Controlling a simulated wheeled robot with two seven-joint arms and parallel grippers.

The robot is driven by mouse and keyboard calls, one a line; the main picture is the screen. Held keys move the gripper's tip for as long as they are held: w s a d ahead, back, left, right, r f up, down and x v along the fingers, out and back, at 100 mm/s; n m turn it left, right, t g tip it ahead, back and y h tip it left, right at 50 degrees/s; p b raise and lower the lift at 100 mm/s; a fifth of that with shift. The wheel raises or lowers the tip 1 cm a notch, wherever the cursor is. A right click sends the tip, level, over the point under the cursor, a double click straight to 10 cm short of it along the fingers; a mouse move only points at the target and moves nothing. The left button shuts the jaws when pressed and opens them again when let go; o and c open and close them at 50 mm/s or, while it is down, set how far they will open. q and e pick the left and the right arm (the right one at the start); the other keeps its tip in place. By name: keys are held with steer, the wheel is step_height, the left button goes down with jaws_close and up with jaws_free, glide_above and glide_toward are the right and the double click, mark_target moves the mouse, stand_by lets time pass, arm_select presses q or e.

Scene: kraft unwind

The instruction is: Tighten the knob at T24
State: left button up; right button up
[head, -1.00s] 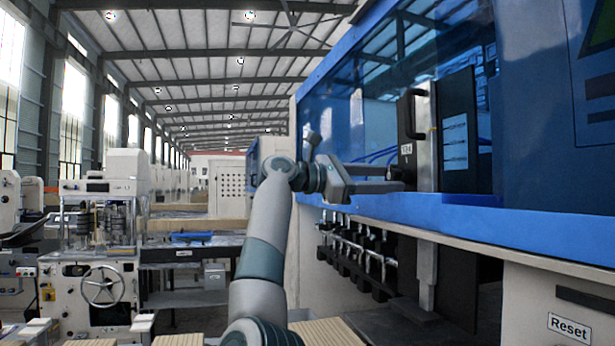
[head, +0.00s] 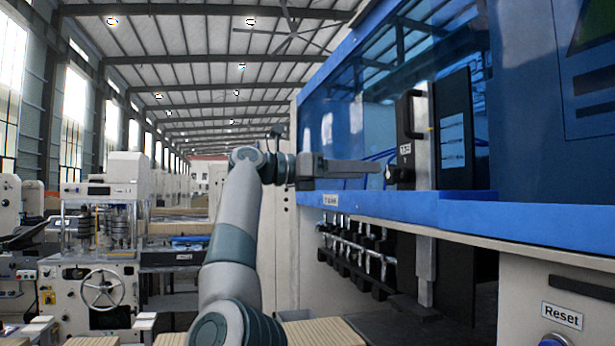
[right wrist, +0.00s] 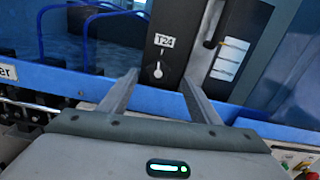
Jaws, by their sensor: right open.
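The T24 label (head: 405,149) is on a black-and-pale upright unit (head: 416,122) at the blue machine's opening. The dark knob (head: 391,173) sticks out below the label. In the right wrist view the knob (right wrist: 158,73) appears as a small dark round with white markings, under the T24 label (right wrist: 164,41). My right gripper (head: 382,167) points right toward the knob, its fingertips close to it. In the right wrist view the fingers (right wrist: 159,80) are spread apart with the knob between their tips in the picture. Contact cannot be told. My left gripper is not in view.
A blue ledge (head: 440,207) runs below the unit. A black handle (head: 408,112) stands above the label. Blue hoses (right wrist: 100,20) show left of the unit. A row of metal fittings (head: 355,250) hangs below the ledge. A Reset label (head: 562,316) is lower right.

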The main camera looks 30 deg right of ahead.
steer(key=v, duration=1.1)
steer(key=shift+b, duration=0.3)
steer(key=shift+d, duration=0.1)
steer(key=shift+n, duration=0.3)
steer(key=shift+w+f+n, duration=0.1)
steer(key=shift+f+n, duration=0.05)
steer(key=shift+n, duration=0.15)
steer(key=p, duration=0.4)
glide_toward(388, 173)
steer(key=x, duration=0.8)
steer(key=shift+d, duration=0.4)
